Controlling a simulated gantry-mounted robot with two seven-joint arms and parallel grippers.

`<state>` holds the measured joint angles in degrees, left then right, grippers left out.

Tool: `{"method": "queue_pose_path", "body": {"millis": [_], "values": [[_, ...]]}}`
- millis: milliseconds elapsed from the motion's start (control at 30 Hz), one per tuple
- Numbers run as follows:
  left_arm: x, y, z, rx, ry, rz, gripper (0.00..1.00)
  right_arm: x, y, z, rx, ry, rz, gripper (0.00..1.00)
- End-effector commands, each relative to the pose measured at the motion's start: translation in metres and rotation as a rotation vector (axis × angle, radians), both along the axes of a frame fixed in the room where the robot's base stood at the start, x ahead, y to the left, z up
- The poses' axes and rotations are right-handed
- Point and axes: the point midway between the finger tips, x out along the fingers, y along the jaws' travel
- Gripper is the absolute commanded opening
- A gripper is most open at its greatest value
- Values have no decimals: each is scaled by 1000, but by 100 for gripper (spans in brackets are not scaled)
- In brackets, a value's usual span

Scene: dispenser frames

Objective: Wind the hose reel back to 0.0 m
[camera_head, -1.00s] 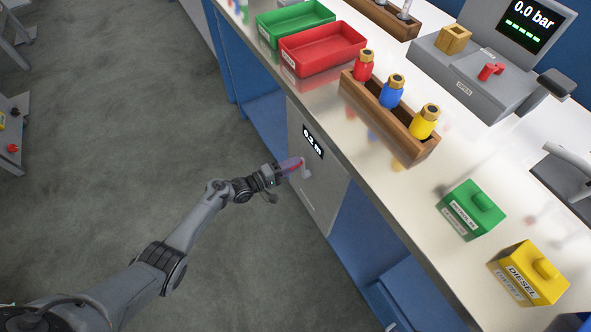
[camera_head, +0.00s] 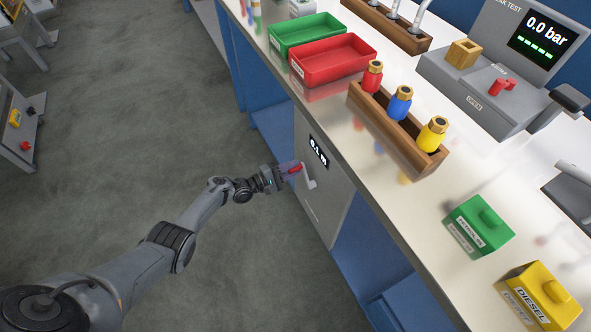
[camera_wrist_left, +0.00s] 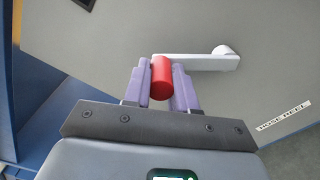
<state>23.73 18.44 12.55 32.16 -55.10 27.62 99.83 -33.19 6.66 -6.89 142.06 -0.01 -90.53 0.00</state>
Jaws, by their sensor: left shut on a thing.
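The hose reel is a grey panel (camera_head: 322,205) under the bench, with a small display (camera_head: 319,151) that seems to read 0.1 m. In the left wrist view its label (camera_wrist_left: 284,116) reads HOSE REEL. A light crank arm (camera_wrist_left: 200,62) runs from its pivot at the right to a red handle (camera_wrist_left: 161,78) at the left. My left gripper (camera_head: 289,169) is shut on the red handle, its purple fingers (camera_wrist_left: 161,85) on either side of it. The crank also shows in the head view (camera_head: 310,178). My right gripper is not in view.
The bench top (camera_head: 420,215) overhangs the panel. On it stand a wooden rack (camera_head: 400,130) with red, blue and yellow bottles, red (camera_head: 332,62) and green (camera_head: 306,36) trays, and a pressure tester (camera_head: 490,80). The floor (camera_head: 120,120) left of the bench is open.

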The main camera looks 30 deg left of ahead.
Motion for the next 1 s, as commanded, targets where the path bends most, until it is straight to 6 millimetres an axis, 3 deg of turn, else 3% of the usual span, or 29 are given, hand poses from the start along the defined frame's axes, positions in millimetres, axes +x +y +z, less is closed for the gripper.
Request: {"method": "queue_pose_path", "body": {"millis": [267,300,467,767,1000], "values": [[0,1,-1,3,1,2,0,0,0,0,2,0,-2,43],[0,1,-1,3,1,3,29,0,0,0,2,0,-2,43],[0,1,-1,3,2,2,52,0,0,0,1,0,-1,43],[-1,1,-1,2,1,1,52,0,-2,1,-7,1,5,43],[-21,11,1,3,4,2,52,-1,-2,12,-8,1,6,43]]}}
